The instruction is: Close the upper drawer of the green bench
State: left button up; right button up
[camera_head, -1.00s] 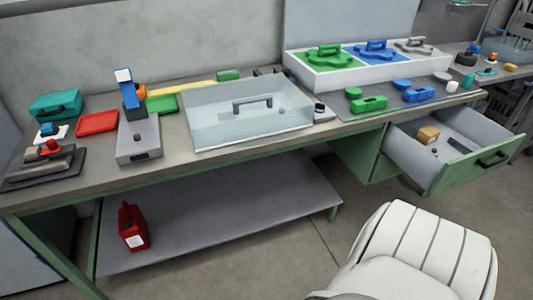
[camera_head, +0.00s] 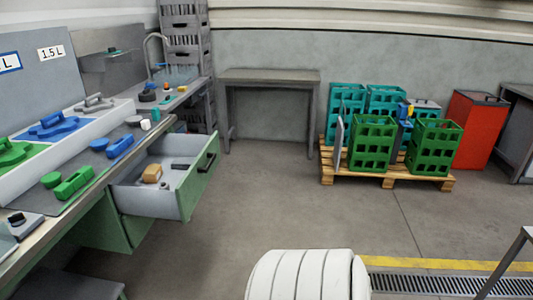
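The upper drawer (camera_head: 190,199) of the green bench (camera_head: 112,224) is pulled out to the right, with its green front and dark handle (camera_head: 207,162) facing the open floor. A tan block (camera_head: 153,173) and a small dark item (camera_head: 181,166) lie inside it. Neither of my grippers shows in the head view.
A white padded, ribbed shape (camera_head: 308,275) is at the bottom centre. A wooden pallet (camera_head: 385,178) with green and teal crates stands at the back right, beside a red cabinet (camera_head: 472,130). The floor between drawer and pallet is clear.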

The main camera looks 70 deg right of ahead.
aim_at(130, 195)
jog(key=i+z, duration=0.1)
jog(key=z, duration=1.75)
jog(key=i+j+z, duration=0.35)
jog(key=i+j, duration=0.3)
jog(key=j, duration=0.15)
